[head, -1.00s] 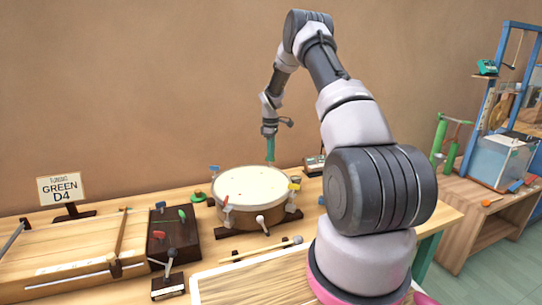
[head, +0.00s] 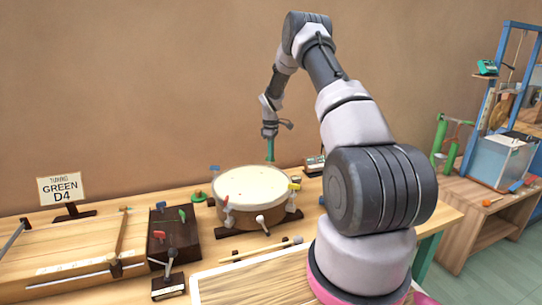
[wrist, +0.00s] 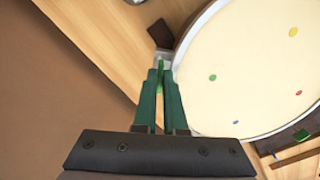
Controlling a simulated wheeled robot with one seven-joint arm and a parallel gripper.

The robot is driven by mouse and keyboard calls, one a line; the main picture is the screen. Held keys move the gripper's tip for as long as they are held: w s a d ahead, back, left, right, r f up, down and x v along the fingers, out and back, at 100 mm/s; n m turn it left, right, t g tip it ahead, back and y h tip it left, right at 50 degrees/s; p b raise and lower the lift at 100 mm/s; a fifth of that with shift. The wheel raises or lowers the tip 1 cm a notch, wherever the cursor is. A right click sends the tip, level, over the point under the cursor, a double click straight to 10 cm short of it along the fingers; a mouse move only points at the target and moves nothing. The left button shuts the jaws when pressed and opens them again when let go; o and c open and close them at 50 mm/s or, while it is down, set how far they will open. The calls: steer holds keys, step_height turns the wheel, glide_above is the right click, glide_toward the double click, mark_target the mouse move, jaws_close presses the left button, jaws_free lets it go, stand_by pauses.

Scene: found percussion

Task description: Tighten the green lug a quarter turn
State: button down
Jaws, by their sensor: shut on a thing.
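The drum (head: 254,187) stands on the bench with a cream head marked by coloured dots; it also shows in the wrist view (wrist: 245,75). My gripper (head: 270,158) points down at the drum's far rim. In the wrist view, my gripper's green fingers (wrist: 162,68) are close together beside the rim, near the green dot (wrist: 213,77). The lug's angle cannot be made out.
A blue lug (head: 214,169) and a yellow lug (head: 294,187) stand at the drum's rim. A sign (head: 61,189) reading "GREEN D4" stands at the left. A dark block with coloured levers (head: 173,234) and a mallet (head: 265,248) lie in front. The wall is close behind.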

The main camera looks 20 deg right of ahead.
steer(key=m, duration=0.3)
steer(key=shift+m, duration=0.4)
steer(key=m, duration=0.4)
steer(key=shift+a+m, duration=0.1)
steer(key=shift+m, duration=0.2)
steer(key=m, duration=0.4)
steer(key=shift+m, duration=0.3)
steer(key=shift+a+m, duration=0.15)
steer(key=shift+m, duration=1.75)
steer(key=c, duration=1)
jaws_free()
